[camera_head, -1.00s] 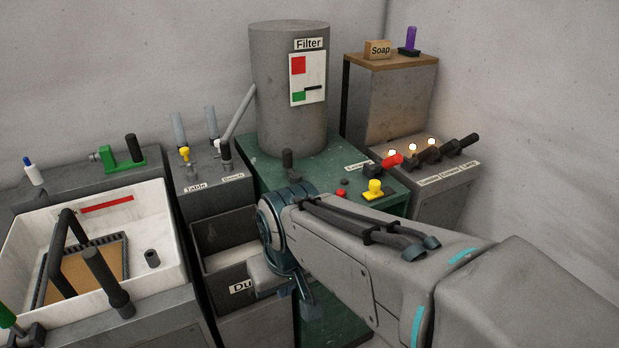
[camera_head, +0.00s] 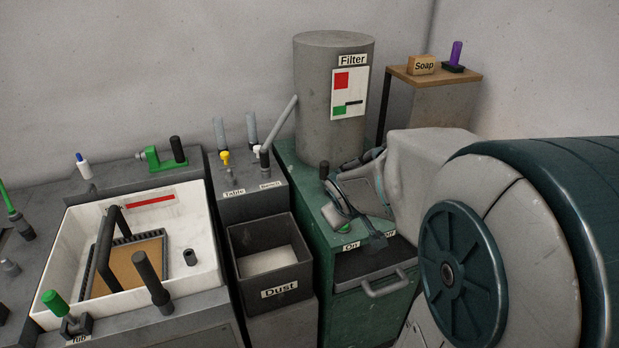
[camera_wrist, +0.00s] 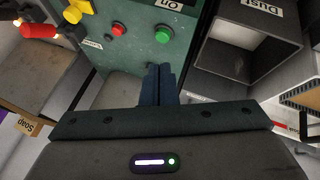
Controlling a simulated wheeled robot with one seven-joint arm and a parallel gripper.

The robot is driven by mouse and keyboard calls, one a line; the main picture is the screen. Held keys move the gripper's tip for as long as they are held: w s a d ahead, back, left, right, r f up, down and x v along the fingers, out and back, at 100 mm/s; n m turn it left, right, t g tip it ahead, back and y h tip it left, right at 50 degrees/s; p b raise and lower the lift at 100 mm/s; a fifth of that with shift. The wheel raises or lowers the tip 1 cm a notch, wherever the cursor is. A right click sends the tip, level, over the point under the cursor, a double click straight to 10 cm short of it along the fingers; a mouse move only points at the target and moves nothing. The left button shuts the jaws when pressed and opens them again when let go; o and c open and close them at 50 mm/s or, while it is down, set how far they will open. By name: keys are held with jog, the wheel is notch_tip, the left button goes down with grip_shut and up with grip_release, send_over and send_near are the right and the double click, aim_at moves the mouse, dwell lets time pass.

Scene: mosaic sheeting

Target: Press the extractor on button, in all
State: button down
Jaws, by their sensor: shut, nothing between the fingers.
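The green on button (camera_wrist: 163,35) sits on top of the green cabinet (camera_wrist: 140,55), beside an "On" label (camera_wrist: 168,4) that reads upside down in the wrist view. My gripper (camera_wrist: 158,73) is shut and empty. Its fingertips appear just short of the green button in the wrist view, in line with it; I cannot tell whether they touch it. In the head view my arm reaches over the cabinet, and the green button (camera_head: 344,229) shows partly behind it, above its "On" label (camera_head: 351,246).
An open dust bin (camera_head: 268,240) stands left of the cabinet, and a grey filter cylinder (camera_head: 312,110) stands behind. A handled drawer (camera_head: 385,284) is in the cabinet's front.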

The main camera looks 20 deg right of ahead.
jog(key=w+d+f+n+t+y+p, duration=0.2)
jog(key=w+d+n+y+p, duration=0.2)
jog(key=w+n+p, duration=0.4)
jog(key=shift+w+d+n+t+y+p, duration=0.3)
jog(key=shift+w+d+n+y, duration=0.15)
jog(key=shift+w+y, duration=0.35)
jog(key=shift+w, duration=0.1)
notch_tip(320, 180, down, 9)
jog(key=b, duration=0.8)
jog(key=shift+r, duration=0.15)
dwell(1.0)
jog(key=shift+f+b, duration=0.4)
jog(key=shift+b, duration=0.05)
